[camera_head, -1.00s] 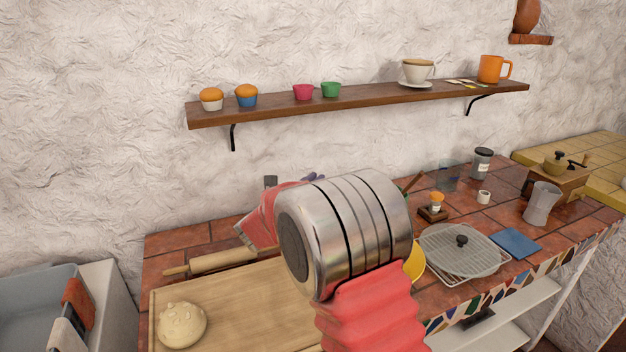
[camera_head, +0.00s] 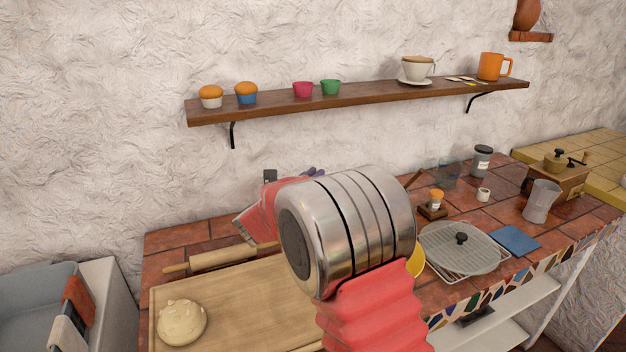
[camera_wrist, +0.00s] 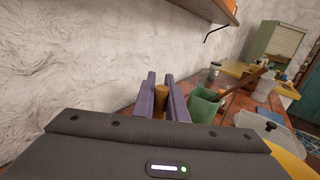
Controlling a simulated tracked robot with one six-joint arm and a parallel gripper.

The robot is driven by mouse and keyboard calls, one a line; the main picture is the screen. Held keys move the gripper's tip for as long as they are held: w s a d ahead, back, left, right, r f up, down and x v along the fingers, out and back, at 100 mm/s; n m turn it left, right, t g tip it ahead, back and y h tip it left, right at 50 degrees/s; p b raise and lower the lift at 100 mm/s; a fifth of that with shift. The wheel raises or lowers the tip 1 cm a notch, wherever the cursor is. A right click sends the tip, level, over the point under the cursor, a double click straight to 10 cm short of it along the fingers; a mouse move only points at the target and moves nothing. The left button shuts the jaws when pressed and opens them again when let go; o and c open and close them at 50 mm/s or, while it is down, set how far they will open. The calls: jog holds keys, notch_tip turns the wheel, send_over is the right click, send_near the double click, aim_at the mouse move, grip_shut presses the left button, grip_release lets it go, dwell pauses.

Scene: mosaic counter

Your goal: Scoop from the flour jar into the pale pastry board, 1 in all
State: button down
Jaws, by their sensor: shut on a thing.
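The pale pastry board (camera_head: 245,300) lies on the counter at the lower left of the head view, with a round lump of dough (camera_head: 181,322) on its left part. My gripper (camera_wrist: 162,95) shows in the wrist view as two purple fingers, shut on a brown wooden piece (camera_wrist: 160,103) that looks like a handle. What hangs beyond that handle is hidden. In the head view my arm covers most of the gripper; only purple tips (camera_head: 315,172) show past it. I cannot make out a flour jar with certainty.
A green pot (camera_wrist: 203,106) with a wooden utensil stands right of my fingers. A rolling pin (camera_head: 222,258) lies behind the board. A shelf (camera_head: 365,97) runs above.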

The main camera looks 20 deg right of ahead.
notch_tip(320, 180, up, 9)
dwell(1.3)
jog(key=shift+f, duration=0.1)
jog(key=s+a+f+n+t+y, duration=0.1)
jog(key=s+a+f+n+y, duration=0.15)
jog(key=a, duration=0.85)
jog(key=s+a+f+n+t+y, duration=0.1)
jog(key=s+a+t, duration=0.15)
jog(key=a, duration=0.95)
jog(key=w+a+f+v, duration=0.1)
jog(key=v, duration=0.7)
jog(key=s+d+f+m+g+h, duration=0.2)
jog(key=s+m+g+h, duration=0.1)
jog(key=s, duration=0.6)
jog(key=shift+s+d, duration=0.2)
jog(key=shift+d, duration=0.1)
jog(key=shift+m+g+h, duration=0.25)
